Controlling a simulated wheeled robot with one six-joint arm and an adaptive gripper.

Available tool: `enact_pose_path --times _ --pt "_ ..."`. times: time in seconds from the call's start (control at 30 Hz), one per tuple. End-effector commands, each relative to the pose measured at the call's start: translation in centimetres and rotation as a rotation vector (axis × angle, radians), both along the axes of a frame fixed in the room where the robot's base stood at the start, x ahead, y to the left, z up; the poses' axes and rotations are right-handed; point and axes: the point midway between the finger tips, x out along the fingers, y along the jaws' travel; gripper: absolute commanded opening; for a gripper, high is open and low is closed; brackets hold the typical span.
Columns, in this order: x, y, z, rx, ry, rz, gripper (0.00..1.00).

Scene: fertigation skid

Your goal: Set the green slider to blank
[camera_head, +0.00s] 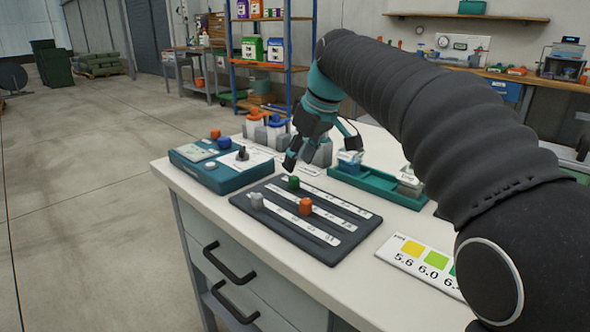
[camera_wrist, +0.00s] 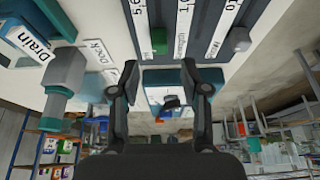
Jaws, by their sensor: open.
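The green slider (camera_head: 293,182) stands at the left end of the far white strip on a dark slider board (camera_head: 333,254). It also shows in the wrist view (camera_wrist: 158,40), just beyond the fingertips and between their lines. My gripper (camera_head: 320,150) hangs above and behind the board's far left side, fingers spread and empty. In the wrist view my gripper (camera_wrist: 158,70) shows both fingers apart, not touching the slider. An orange slider (camera_head: 305,206) sits partway along the middle strip, and a grey slider (camera_head: 256,200) at the near strip's left end.
A teal control box (camera_head: 221,170) with knobs stands left of the board. A green tray (camera_head: 378,184) with blocks lies behind it, and bottles (camera_head: 254,127) stand at the back. A colour pH card (camera_head: 425,262) lies to the right. The table's front edge is clear.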

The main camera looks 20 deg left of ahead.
Motion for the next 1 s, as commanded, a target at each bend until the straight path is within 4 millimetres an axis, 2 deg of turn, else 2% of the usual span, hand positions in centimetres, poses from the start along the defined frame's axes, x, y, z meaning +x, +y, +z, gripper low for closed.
enact_pose_path --times 0.03,0.2,0.4,1.0 --pt "-0.1 -0.4 1.1 0.002 -0.003 -0.002 0.46" --pt "-0.7 -1.4 4.0 0.002 -0.003 -0.001 0.46" --pt "-1.1 -2.2 6.1 0.002 -0.001 -0.001 0.46" --pt "-1.3 -2.5 6.8 0.001 0.000 0.000 0.46"
